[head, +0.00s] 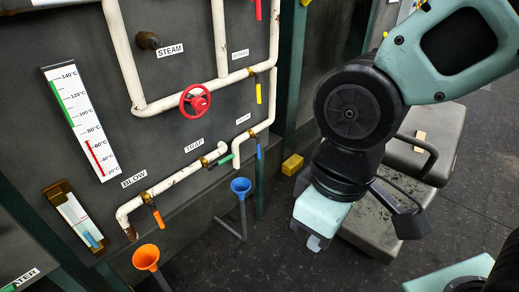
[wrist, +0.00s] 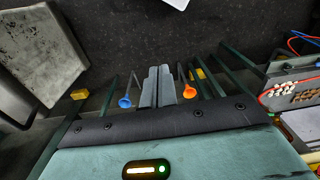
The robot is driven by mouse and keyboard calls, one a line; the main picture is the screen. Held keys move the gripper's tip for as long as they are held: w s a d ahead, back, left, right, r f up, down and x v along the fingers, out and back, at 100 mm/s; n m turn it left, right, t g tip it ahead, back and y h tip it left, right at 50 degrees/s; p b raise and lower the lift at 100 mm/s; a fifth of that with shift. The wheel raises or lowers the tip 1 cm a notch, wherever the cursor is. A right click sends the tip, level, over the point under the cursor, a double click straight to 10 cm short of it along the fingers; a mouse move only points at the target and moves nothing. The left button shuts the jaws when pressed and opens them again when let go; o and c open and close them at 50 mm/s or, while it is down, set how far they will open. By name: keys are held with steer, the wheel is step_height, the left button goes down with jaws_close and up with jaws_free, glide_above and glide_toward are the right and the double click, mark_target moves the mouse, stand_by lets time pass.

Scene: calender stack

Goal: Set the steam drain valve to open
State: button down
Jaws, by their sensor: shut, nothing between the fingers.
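A white pipe runs beside a small label that seems to read DRAIN (head: 243,119), on the dark panel left of my arm. A valve on that pipe has a blue lever (head: 259,151) that hangs down, across the pipe's run. The label is too small to read with certainty. My gripper (head: 314,242) is right of the panel and well apart from the lever, pointing down over the floor. In the wrist view its two fingers (wrist: 157,86) are together with nothing between them. I cannot make out the blue lever in the wrist view.
Other handles are near: a red handwheel (head: 195,100), a yellow lever (head: 259,93), a green lever (head: 220,161) and an orange lever (head: 158,217). A blue funnel (head: 240,186) and an orange funnel (head: 146,257) stand below. A yellow block (head: 292,164) sits by the panel's foot.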

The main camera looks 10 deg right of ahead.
stand_by(0.4)
steer(key=c, duration=1.9)
jaws_free()
steer(key=o, duration=0.4)
steer(key=shift+w+a+f+y+b, duration=0.15)
steer(key=shift+w+a+f+b, duration=0.15)
steer(key=shift+w+f+b, duration=0.3)
steer(key=shift+w+a+f+y+b, duration=0.15)
steer(key=shift+w+a+f+b, duration=0.15)
steer(key=shift+f+b, duration=0.3)
steer(key=shift+o, duration=0.2)
steer(key=w+a+f+m+t+y+b, duration=0.2)
steer(key=w+a+f+t+b, duration=0.15)
steer(key=w+f+b, duration=0.65)
steer(key=m+t+h+b, duration=0.4)
steer(key=t+b, duration=1.1)
steer(key=b, duration=1)
glide_toward(259, 153)
steer(key=shift+m+g+y, duration=0.25)
steer(key=shift+m+y, duration=0.25)
steer(key=shift+y, duration=0.2)
steer(key=w, duration=0.3)
steer(key=w+b, duration=0.1)
steer(key=w, duration=0.3)
steer(key=w+b, duration=0.1)
steer(key=w, duration=0.2)
steer(key=shift+w+d+r, duration=0.25)
steer(key=shift+w, duration=0.15)
